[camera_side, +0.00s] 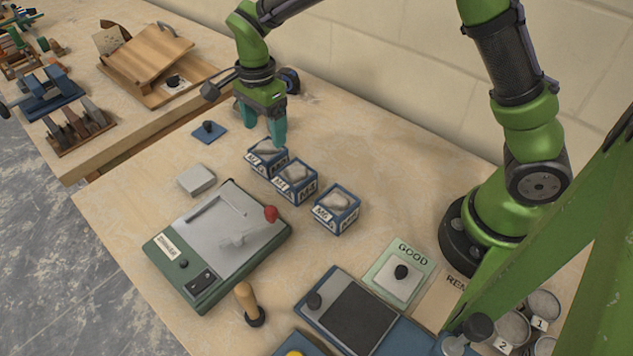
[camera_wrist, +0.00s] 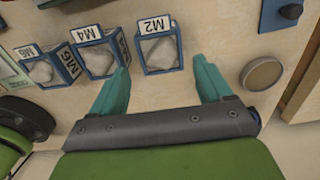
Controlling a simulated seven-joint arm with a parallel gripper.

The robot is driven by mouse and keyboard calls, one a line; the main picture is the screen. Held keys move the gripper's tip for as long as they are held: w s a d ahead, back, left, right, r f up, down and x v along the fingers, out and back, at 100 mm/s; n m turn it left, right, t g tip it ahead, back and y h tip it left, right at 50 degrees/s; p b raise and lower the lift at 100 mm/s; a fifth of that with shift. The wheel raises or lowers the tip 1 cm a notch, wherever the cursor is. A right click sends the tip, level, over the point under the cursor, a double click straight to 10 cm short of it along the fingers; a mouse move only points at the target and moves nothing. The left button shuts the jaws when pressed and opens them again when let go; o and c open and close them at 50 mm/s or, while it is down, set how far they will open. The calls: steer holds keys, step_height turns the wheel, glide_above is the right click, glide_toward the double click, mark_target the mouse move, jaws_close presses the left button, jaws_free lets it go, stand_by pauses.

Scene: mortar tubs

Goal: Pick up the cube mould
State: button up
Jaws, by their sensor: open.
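Three blue cube moulds filled with grey mortar stand in a row on the bench. In the side view they are the M2 mould (camera_side: 267,149), the M4 mould (camera_side: 296,174) and the M6 mould (camera_side: 337,203). The wrist view also shows M2 (camera_wrist: 158,52), M4 (camera_wrist: 98,60) and M6 (camera_wrist: 42,70). My gripper (camera_side: 264,132) is open, pointing down above and just behind M2. In the wrist view my gripper's teal fingers (camera_wrist: 161,68) are spread wider than M2, which lies ahead of and between the tips. Nothing is held.
A green-based machine (camera_side: 215,240) with a red knob stands in front of the moulds. A pad marked GOOD (camera_side: 416,262) lies near my base. A small grey block (camera_side: 196,179) and a blue plate with a black knob (camera_side: 209,131) lie left. A round disc (camera_wrist: 263,73) lies right of my fingers.

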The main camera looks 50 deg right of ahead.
mark_target(267, 150)
step_height(267, 150, down, 8)
steer(key=shift+r, duration=0.1)
stand_by(0.4)
steer(key=c, duration=1)
steer(key=shift+r, duration=0.1)
